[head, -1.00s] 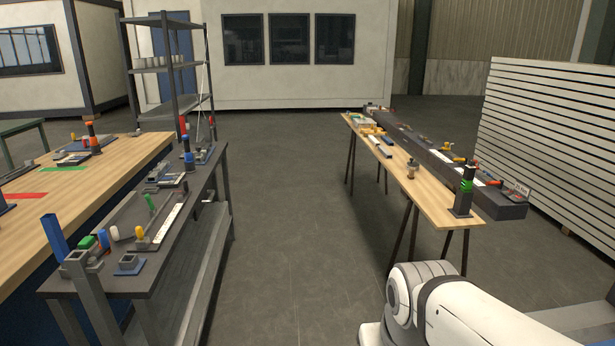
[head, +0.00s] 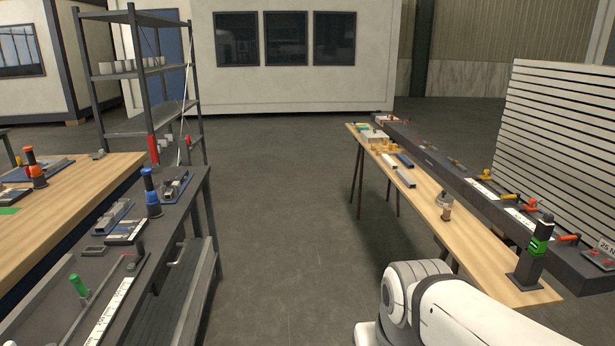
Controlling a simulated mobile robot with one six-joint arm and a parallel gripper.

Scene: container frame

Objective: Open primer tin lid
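I cannot make out a primer tin or its lid for sure. A small grey-and-brown upright object (head: 445,206) stands near the middle of the wooden trestle table (head: 475,238) on the right; it is too small to tell what it is. Several pale can-like items (head: 124,67) stand on the upper shelf of the dark rack at the back left, with no labels readable. My gripper is out of view; only a white part of my arm shows at the bottom right.
A dark bench (head: 185,222) with fixtures and a wooden-topped table (head: 85,195) stand on the left. The dark rack (head: 140,75) stands behind them. A long dark beam (head: 455,180) lies along the right table. The floor aisle (head: 285,220) between is clear.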

